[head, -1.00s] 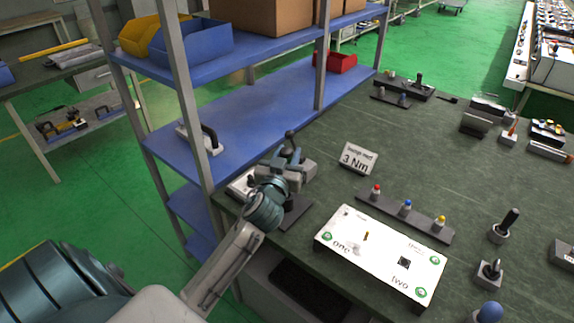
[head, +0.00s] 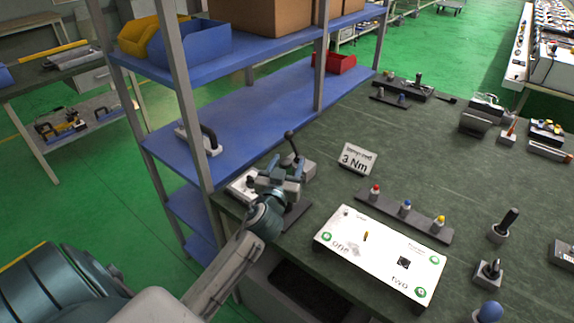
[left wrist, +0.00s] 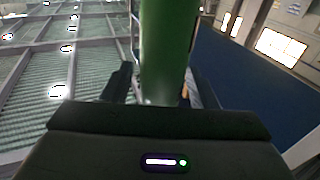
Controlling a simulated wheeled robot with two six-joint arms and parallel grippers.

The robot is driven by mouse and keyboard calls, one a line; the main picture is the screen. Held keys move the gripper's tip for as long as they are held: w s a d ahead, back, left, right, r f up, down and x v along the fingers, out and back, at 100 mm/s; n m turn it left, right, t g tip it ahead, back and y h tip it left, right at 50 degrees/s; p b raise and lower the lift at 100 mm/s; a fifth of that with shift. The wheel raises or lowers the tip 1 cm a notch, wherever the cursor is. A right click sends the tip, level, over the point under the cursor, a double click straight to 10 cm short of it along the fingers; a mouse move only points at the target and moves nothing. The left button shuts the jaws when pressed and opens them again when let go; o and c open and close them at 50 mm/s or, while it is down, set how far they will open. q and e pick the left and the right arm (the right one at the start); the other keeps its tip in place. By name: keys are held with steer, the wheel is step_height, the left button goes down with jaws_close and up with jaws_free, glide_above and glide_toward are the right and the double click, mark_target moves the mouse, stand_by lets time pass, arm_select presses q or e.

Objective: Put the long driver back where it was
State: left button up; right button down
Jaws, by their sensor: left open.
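A long driver (head: 294,146) with a dark round top stands, leaning a little, at a grey block (head: 306,169) on the near-left part of the green bench. How deep it sits in the block is hidden. My left gripper (head: 282,180) is open, just in front of and below the driver in the head view. In the left wrist view, the two dark fingers (left wrist: 163,88) are apart. A green cylinder (left wrist: 163,45) fills the space between them; I cannot tell whether it is the driver's handle or whether a finger touches it. My right gripper is not in view.
A white panel (head: 380,262) marked one and two lies right of my left arm. Behind it is a rail (head: 422,223) with red, blue and yellow caps. A 3 Nm sign (head: 357,159) stands nearby. A blue shelf unit (head: 160,150) borders the bench on the left.

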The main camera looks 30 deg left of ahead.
arm_select(q)
steer(key=shift+r, duration=0.15)
steer(key=shift+s+f, duration=0.25)
steer(key=shift+s, duration=0.05)
steer(key=b+v, duration=0.3)
steer(key=v, duration=0.8)
steer(key=shift+s+b, duration=0.25)
steer(key=shift+b, duration=0.05)
steer(key=shift+d+r, duration=0.1)
steer(key=shift+r, duration=0.05)
